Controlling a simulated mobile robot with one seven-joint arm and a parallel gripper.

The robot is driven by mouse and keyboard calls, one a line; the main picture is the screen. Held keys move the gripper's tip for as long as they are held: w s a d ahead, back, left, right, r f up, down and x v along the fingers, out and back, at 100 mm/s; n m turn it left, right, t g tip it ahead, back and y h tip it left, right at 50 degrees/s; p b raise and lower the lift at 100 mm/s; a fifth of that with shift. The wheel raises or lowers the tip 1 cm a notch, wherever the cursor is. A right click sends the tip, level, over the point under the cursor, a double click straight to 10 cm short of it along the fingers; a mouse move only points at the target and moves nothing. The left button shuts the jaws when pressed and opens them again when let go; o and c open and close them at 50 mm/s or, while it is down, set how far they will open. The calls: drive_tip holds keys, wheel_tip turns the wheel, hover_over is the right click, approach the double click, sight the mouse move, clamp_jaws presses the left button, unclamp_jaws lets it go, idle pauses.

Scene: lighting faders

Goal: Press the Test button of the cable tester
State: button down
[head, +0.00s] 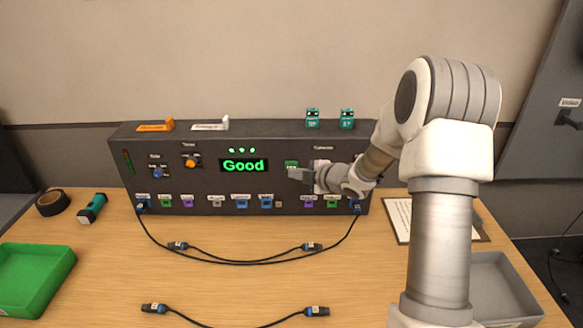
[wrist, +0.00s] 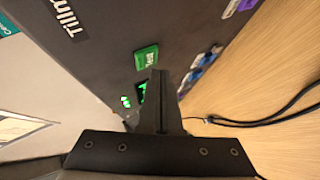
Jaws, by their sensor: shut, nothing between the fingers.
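The dark cable tester (head: 200,184) stands at the back of the table. Its display (head: 243,165) reads "Good" in green, with green lights lit above it. The green Test button (head: 291,165) is right of the display and shows in the wrist view (wrist: 147,57), its label partly readable. My gripper (head: 296,175) is shut and empty, its fingertips right at the lower edge of the button in the head view. In the wrist view the fingertips (wrist: 160,73) lie beside the button; I cannot tell whether they touch it. A black cable (head: 160,238) is plugged into the front at both ends.
Loose cables (head: 245,262) lie in front of the tester. A green tray (head: 35,280), a flashlight (head: 92,208) and a tape roll (head: 53,203) are at left. A grey tray (head: 505,290) and a clipboard (head: 398,218) are at right, near my arm.

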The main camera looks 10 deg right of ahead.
drive_tip(key=s, duration=0.1)
drive_tip(key=s+b, duration=0.1)
drive_tip(key=s, duration=0.1)
drive_tip(key=s+a+b, duration=0.1)
drive_tip(key=s, duration=0.1)
idle(0.3)
idle(0.4)
drive_tip(key=s+d+r+m+g+h, duration=0.1)
drive_tip(key=s+d+r+m+h, duration=0.4)
drive_tip(key=s+r+m+h, duration=0.6)
drive_tip(key=s+a+r+m+g+y, duration=0.1)
drive_tip(key=s+a+m, duration=0.1)
drive_tip(key=s, duration=0.5)
drive_tip(key=s+a+r+m+g+y+p, duration=0.1)
drive_tip(key=s+m, duration=0.3)
drive_tip(key=s, duration=0.4)
drive_tip(key=s+a+r+m+g+y, duration=0.2)
drive_tip(key=s+m, duration=0.1)
drive_tip(key=s, duration=0.5)
drive_tip(key=shift+a+g+y+p, duration=0.3)
drive_tip(key=shift+a+g+p, duration=0.05)
drive_tip(key=shift+g+p, duration=0.05)
